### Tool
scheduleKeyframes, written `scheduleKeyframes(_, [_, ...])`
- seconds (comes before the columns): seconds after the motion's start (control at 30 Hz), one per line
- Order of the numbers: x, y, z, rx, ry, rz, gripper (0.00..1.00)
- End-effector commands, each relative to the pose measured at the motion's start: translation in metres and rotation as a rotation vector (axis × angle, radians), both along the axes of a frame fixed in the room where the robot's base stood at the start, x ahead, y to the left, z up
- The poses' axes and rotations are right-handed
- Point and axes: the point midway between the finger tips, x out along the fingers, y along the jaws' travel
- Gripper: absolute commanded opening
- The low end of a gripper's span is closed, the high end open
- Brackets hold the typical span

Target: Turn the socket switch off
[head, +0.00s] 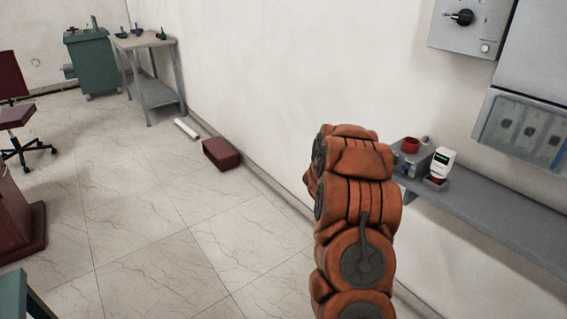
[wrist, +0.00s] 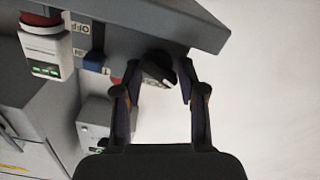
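In the wrist view, a black rotary knob (wrist: 158,70) with a pale mark sits on a grey panel, beside a blue part and small printed labels. My gripper (wrist: 161,66) is open, with one finger on each side of the knob. A gap shows at the right finger; whether the left finger touches the knob I cannot tell. In the head view my orange arm hides the gripper and this knob.
A grey wall shelf (head: 500,222) carries a small grey box (head: 410,162) and a white device with a green display (head: 443,160). A wall box with a black knob (head: 462,17) hangs above. A dark red box (head: 221,154) lies on the floor; open floor is left.

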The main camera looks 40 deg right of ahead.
Motion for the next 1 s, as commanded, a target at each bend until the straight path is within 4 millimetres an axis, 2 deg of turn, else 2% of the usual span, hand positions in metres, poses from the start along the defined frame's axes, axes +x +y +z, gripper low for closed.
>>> scheduleKeyframes(0.03, [0.0, 0.0, -0.005, 0.0, -0.024, -0.001, 0.4])
scheduleKeyframes(0.8, [-0.002, 0.0, -0.005, 0.014, -0.358, -0.002, 0.4])
scheduleKeyframes(1.0, [-0.002, 0.034, 0.003, 0.014, -0.356, 0.001, 0.4])
